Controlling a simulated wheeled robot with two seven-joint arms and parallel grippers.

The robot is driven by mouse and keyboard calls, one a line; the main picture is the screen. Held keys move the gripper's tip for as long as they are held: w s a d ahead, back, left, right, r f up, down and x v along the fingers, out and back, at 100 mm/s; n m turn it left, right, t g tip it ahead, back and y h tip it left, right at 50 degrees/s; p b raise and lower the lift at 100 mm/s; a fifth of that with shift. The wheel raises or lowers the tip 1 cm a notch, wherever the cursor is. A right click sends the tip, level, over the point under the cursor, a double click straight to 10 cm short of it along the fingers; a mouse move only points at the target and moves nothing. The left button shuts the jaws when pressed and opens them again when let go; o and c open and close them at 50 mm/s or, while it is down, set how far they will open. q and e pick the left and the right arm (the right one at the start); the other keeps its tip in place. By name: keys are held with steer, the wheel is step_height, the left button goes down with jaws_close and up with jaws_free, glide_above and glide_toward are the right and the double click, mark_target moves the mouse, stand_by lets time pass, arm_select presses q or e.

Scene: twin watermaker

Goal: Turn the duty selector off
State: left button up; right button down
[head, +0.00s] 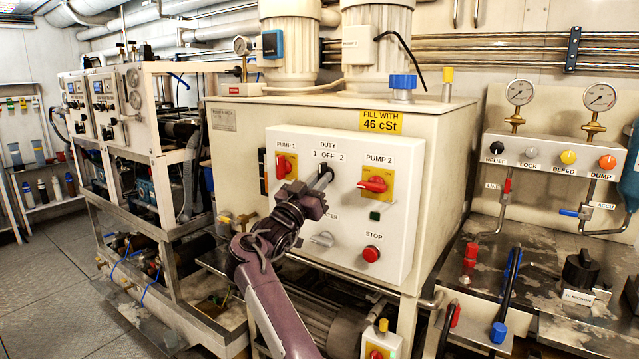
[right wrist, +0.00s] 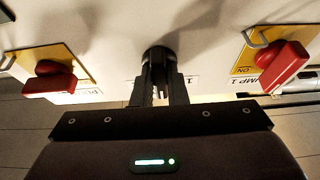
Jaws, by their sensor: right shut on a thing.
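The duty selector is a dark knob under the "DUTY 1 OFF 2" label on the white control panel (head: 402,225). In the head view my right gripper (head: 325,178) covers most of it. In the right wrist view the black knob (right wrist: 159,56) sits between the fingertips of the right gripper (right wrist: 160,85), which is shut on it. The knob's pointer is hidden, so I cannot tell its setting. My left gripper is not in view.
Red switches for pump 1 (head: 286,166) and pump 2 (head: 374,184) flank the selector. Below are a grey knob (head: 322,239) and a red stop button (head: 372,254). A valve panel (head: 556,152) stands to the right.

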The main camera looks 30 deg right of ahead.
steer(key=shift+f, duration=0.1)
steer(key=c, duration=1.4)
jaws_free()
steer(key=shift+c, duration=0.2)
steer(key=shift+a, duration=0.1)
